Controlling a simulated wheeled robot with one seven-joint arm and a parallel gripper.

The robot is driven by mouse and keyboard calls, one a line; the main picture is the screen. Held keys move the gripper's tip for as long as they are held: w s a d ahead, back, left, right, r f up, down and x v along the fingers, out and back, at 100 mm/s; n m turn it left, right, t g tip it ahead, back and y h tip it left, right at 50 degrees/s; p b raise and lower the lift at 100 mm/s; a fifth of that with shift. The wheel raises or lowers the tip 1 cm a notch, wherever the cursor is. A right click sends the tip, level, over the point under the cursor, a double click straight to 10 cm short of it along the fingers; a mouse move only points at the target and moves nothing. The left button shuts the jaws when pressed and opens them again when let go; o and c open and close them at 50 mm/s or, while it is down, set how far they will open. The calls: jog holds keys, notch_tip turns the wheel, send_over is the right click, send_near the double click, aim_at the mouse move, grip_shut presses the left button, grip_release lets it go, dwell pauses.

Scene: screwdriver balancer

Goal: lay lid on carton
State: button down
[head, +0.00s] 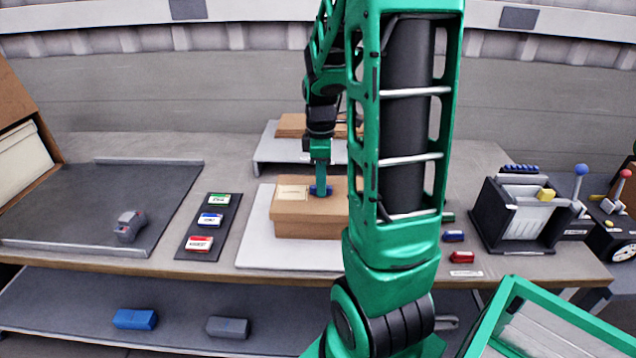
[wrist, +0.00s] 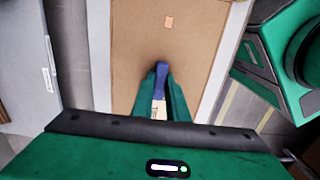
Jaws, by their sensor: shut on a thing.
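My gripper (head: 320,182) is shut on a blue handle (head: 320,191) on top of a brown cardboard lid (head: 300,207). The lid has a pale label near its back left corner. It sits level over the brown carton (head: 306,231), lined up with it; I cannot tell whether a thin gap is left between them. The carton stands on a white board (head: 258,240). My arm hides the right end of both. In the wrist view, the gripper (wrist: 160,80) pinches the blue handle (wrist: 161,72) above the brown lid (wrist: 190,50), which has a small orange mark.
A dark strip with green, blue and red labelled blocks (head: 209,225) lies left of the board. A grey tray (head: 90,205) holds a grey tool (head: 130,226). A raised white stand (head: 275,152) with brown cardboard is behind. A dark bin (head: 517,215) stands right.

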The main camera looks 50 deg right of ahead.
jog(key=shift+f, duration=0.15)
jog(key=c, duration=1.7)
grip_release()
jog(key=shift+o, duration=0.2)
notch_tip(320, 180, up, 11)
jog(key=shift+w, duration=0.15)
jog(key=shift+a+f, duration=0.1)
